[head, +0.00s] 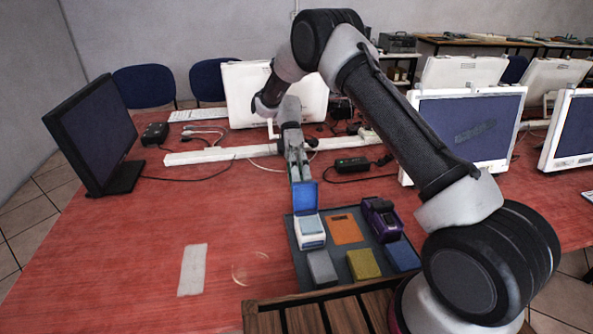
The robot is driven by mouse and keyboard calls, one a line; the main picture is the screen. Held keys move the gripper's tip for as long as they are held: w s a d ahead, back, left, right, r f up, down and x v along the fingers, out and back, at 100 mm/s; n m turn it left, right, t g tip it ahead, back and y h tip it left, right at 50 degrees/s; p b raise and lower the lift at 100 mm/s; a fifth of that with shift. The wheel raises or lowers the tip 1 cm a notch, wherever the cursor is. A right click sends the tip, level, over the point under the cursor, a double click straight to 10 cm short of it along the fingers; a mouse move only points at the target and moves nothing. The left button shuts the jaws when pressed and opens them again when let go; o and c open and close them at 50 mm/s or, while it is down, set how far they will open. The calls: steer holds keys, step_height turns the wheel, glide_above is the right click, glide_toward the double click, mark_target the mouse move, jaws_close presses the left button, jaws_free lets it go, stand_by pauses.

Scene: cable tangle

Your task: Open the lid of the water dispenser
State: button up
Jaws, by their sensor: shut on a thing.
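The water dispenser appears to be the small white box (311,240) with a light blue top face, standing on a dark grey tray (296,262). Its blue lid (304,199) stands raised at the box's far edge, tilted up and away from the top. My gripper (300,178) reaches down from the far side to the lid's upper edge and is shut on it. The fingertips are small in this view, and the exact contact on the lid is partly hidden.
The tray also holds an orange piece (345,229), a purple device (382,219), and grey (322,268), yellow (363,264) and blue (403,256) blocks. A dark monitor (93,136) stands left. A black adapter (352,165) and cables lie behind. The red table's left part is mostly clear.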

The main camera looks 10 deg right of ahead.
steer(key=shift+w+f, duration=0.15)
steer(key=shift+w, duration=3.65)
steer(key=shift+c, duration=0.4)
